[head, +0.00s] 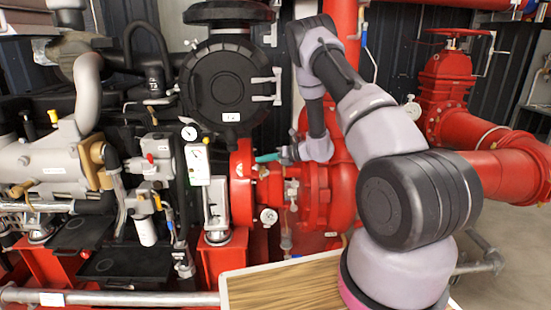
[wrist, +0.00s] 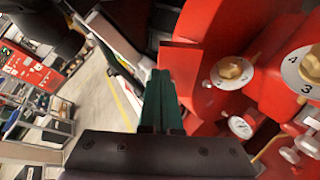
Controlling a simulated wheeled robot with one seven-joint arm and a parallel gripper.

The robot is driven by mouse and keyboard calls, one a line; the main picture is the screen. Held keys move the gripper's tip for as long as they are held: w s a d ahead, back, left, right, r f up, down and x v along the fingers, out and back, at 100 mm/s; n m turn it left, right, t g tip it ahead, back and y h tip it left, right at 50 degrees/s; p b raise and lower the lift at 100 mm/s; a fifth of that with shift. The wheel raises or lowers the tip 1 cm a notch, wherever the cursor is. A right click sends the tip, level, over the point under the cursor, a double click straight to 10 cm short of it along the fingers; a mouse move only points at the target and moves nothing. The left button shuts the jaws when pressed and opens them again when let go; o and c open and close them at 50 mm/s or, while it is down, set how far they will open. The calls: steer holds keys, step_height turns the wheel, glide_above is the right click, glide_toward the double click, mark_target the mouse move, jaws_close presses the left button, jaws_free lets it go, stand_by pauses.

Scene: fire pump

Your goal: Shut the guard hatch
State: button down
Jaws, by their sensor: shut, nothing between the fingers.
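A round black hatch (head: 222,84) with a small white label and light hinge-like brackets on its right side stands upright at upper centre in the head view. The hatch is not clearly identifiable in the wrist view.
The red pump casing (head: 242,190) and pipes crowd the area around my gripper. Two numbered dials with brass knobs (wrist: 232,72) and a gauge (wrist: 241,127) are on the right in the wrist view. The engine (head: 60,165) is at left; a wooden-topped table (head: 285,288) is in front.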

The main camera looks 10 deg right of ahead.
mark_target(251, 166)
steer(key=shift+x, duration=1.3)
steer(key=shift+r, duration=0.1)
steer(key=shift+a+r+m+t+h, duration=0.15)
steer(key=shift+a+m+t+h, duration=0.3)
steer(key=shift+a+h, duration=0.5)
steer(key=shift+a+m+h, duration=0.35)
steer(key=shift+a+h, duration=0.15)
steer(key=shift+h, duration=0.25)
steer(key=w+a+f, duration=0.1)
steer(key=w+a, duration=0.2)
steer(key=a, duration=0.3)
steer(key=shift+f, duration=0.4)
steer(key=shift+w, duration=0.1)
steer(key=shift+d, duration=0.1)
